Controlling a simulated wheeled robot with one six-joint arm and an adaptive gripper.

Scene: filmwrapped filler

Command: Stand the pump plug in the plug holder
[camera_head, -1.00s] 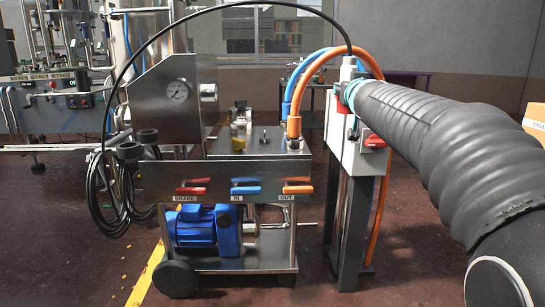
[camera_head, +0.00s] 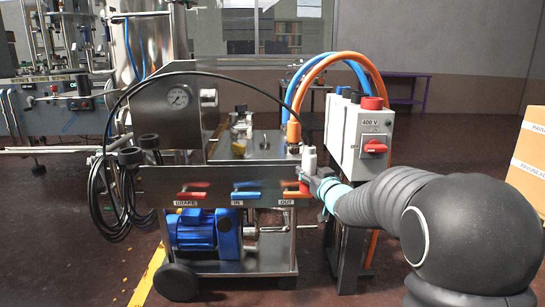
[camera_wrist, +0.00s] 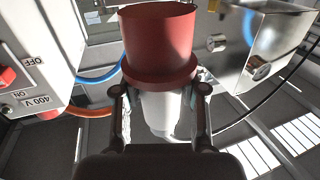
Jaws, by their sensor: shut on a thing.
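The pump plug has a grey-white body (camera_head: 309,160) and a wide red collar (camera_wrist: 158,45). My gripper (camera_head: 314,178) is shut on it, with a finger on each side of the pale body in the wrist view (camera_wrist: 160,105). The plug looks roughly upright in the head view, red end down, in front of the pump cart's right front corner. A black cable runs from its top to the cart's left side. I cannot pick out the plug holder for certain; the plug and gripper cover part of that corner.
The steel pump cart (camera_head: 215,178) carries a gauge and several coloured levers. Orange (camera_head: 330,57) and blue hoses arch behind. A cardboard box (camera_head: 530,150) is far right.

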